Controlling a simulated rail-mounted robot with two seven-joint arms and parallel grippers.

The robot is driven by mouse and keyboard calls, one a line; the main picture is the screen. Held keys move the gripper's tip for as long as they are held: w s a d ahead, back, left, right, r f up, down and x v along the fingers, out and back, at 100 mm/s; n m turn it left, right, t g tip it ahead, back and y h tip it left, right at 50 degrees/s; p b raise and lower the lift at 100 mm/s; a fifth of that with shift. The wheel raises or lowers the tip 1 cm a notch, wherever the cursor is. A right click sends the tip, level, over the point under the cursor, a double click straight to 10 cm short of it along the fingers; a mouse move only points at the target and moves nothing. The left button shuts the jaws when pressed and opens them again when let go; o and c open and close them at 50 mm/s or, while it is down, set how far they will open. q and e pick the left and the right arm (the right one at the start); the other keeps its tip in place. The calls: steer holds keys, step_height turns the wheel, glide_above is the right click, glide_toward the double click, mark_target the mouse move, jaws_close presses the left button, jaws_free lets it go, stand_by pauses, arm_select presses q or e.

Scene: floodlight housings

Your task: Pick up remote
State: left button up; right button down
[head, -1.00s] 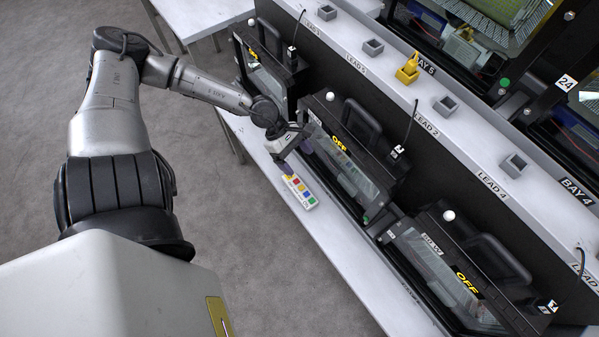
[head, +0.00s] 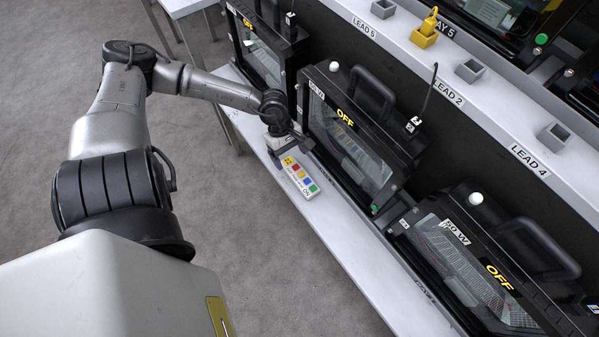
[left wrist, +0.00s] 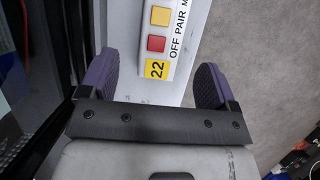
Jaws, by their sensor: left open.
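The remote (head: 300,178) is a white bar with coloured buttons. It lies on the narrow white bench in front of the floodlight housings. In the left wrist view the remote (left wrist: 182,45) shows a yellow button, a red button, the print "OFF PAIR" and a yellow "22" label. My left gripper (head: 290,150) is at the far end of the remote. In the left wrist view the purple finger pads of my left gripper (left wrist: 155,82) are apart, one on each side of the remote's labelled end, with gaps between. My right gripper is not in view.
Floodlight housings with "OFF" labels (head: 345,130) (head: 480,270) stand close along the bench's right side. The white bench (head: 365,265) is clear towards the front.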

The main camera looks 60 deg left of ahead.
mark_target(295, 169)
arm_select(q)
steer(key=b+x, duration=0.2)
steer(key=x, duration=0.2)
steer(key=shift+d+f+b, duration=0.15)
steer(key=shift+d+b, duration=0.05)
steer(key=shift+b, duration=0.15)
steer(key=shift+d+f, duration=0.25)
steer(key=shift+f, duration=0.2)
steer(key=c, duration=1.1)
